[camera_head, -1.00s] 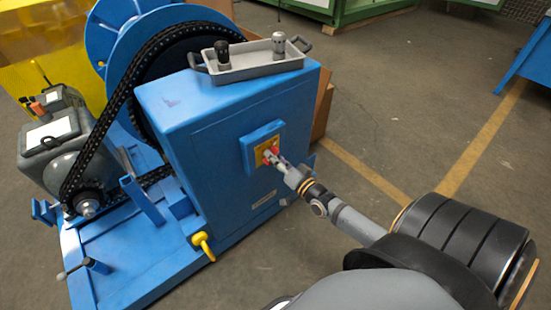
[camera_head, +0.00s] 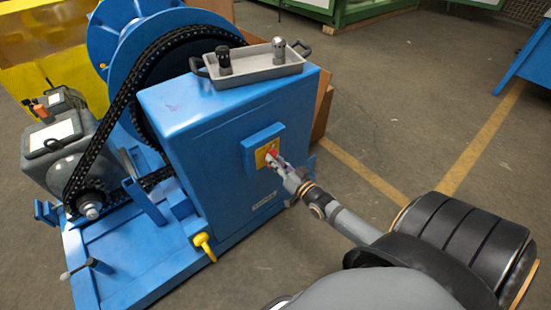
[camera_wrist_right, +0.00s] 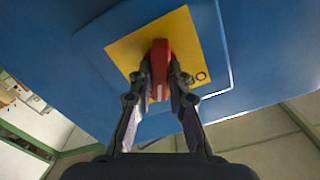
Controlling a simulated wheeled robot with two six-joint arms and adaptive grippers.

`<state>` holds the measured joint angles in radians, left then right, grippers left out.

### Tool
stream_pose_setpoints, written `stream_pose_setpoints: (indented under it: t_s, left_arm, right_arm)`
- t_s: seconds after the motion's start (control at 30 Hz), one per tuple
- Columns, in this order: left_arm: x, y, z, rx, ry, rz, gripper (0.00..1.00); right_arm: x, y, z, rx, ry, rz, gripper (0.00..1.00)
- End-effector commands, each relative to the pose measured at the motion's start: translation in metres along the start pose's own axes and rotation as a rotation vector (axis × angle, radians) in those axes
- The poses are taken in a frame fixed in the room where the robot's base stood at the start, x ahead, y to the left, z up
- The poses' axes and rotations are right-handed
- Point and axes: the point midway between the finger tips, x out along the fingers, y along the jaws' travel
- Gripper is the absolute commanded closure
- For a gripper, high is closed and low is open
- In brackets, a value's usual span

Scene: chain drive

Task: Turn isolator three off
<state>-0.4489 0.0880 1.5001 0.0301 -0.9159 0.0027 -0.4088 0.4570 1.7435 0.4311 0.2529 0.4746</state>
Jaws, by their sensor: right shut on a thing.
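The isolator is a red handle (camera_wrist_right: 160,62) on a yellow plate (camera_wrist_right: 190,40), mounted on a blue box on the side of the blue cabinet (camera_head: 220,140). In the head view the yellow plate (camera_head: 261,157) is partly hidden by my right gripper (camera_head: 278,163). In the right wrist view my right gripper (camera_wrist_right: 160,85) is shut on the red handle, with one finger on each side. A small ring mark shows on the plate to the right of the handle. I cannot read a number on the plate. My left gripper is not in view.
A grey tray (camera_head: 262,72) with two dark-and-grey tools stands on the cabinet top. A black chain (camera_head: 122,110) runs to the motor (camera_head: 60,145) at the left. A yellow-handled lever (camera_head: 204,246) sticks out low on the cabinet.

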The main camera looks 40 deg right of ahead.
Motion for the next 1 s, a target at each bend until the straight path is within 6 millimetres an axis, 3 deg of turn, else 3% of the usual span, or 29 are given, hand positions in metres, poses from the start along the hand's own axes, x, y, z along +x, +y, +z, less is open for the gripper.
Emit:
stream_pose_setpoints:
  t_s: [0.3,1.0]
  left_arm:
    - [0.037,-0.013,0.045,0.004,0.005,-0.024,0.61]
    - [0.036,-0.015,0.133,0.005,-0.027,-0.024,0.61]
  right_arm:
    - [0.0,-0.002,-0.003,-0.3,-0.002,0.002,1.0]
    - [-0.001,-0.004,0.0,-0.953,-0.003,0.001,1.0]
